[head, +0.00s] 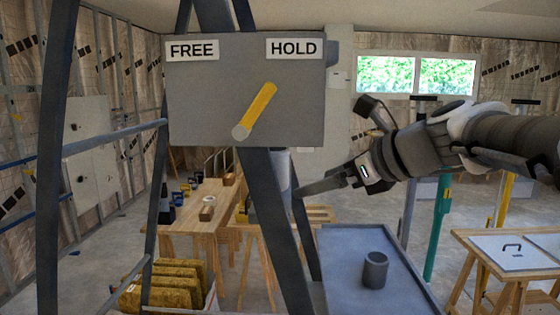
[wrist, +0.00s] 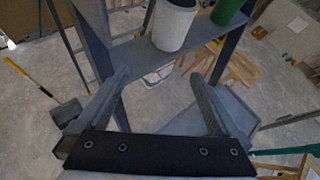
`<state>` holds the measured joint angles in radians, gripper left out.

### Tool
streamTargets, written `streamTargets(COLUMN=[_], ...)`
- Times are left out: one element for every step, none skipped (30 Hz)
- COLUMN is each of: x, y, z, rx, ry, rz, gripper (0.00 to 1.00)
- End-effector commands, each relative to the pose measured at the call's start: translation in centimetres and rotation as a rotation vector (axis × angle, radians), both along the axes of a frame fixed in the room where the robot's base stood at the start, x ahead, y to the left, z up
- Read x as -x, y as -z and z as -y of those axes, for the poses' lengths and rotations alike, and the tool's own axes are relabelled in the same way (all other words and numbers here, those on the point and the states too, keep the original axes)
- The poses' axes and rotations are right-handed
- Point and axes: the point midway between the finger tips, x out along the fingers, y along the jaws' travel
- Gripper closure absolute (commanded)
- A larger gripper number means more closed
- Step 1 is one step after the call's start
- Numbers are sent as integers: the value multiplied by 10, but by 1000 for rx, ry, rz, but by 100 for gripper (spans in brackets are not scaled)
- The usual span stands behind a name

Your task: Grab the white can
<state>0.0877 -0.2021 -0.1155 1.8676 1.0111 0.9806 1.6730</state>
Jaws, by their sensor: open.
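The white can (wrist: 174,25) stands on a narrow grey shelf at the top of the wrist view, beyond my fingertips. Its top edge is cut off by the frame. My gripper (wrist: 158,75) is open and empty, its two fingers apart with the can ahead of the gap, not between them. In the head view my gripper (head: 312,184) reaches left toward the dark frame post. A pale upright shape (head: 285,170) shows partly behind that post near my fingertips; I cannot tell surely that it is the can.
A green can (wrist: 228,10) stands right of the white can on the shelf. A grey panel (head: 200,110) with FREE and HOLD labels has a yellow lever (head: 258,108) tilted toward HOLD. A dark cup (head: 375,270) stands on a grey tray table (head: 345,245). Dark posts (head: 272,215) stand close to my gripper.

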Motion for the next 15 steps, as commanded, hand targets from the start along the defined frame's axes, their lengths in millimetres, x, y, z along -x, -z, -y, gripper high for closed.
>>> streamTargets(x=[-6, -8, -11, -13, -15, -18, -21, -24, -29, -33, -38, -43, -47, -50, -55], y=[-7, -10, -13, -14, -15, -16, -16, -16, -16, -16, -16, -16, -16, -16, -16], z=[1, 1, 1, 1, 0, -2, -5, -8, -14, -18, -21, -26, -30, -34, -38], rx=[-44, -65, -90, -102, -111, -118, -120, -121, -121, -121, -120, -119, -119, -119, -118], ry=[22, 33, 44, 50, 55, 57, 58, 58, 56, 57, 57, 56, 56, 55, 56], rz=[-17, -26, -35, -39, -44, -47, -48, -49, -49, -49, -50, -49, -49, -49, -47], gripper=[0, 0, 0, 0, 0, 0, 0, 0, 0, 0, 0, 0, 0, 0, 0])
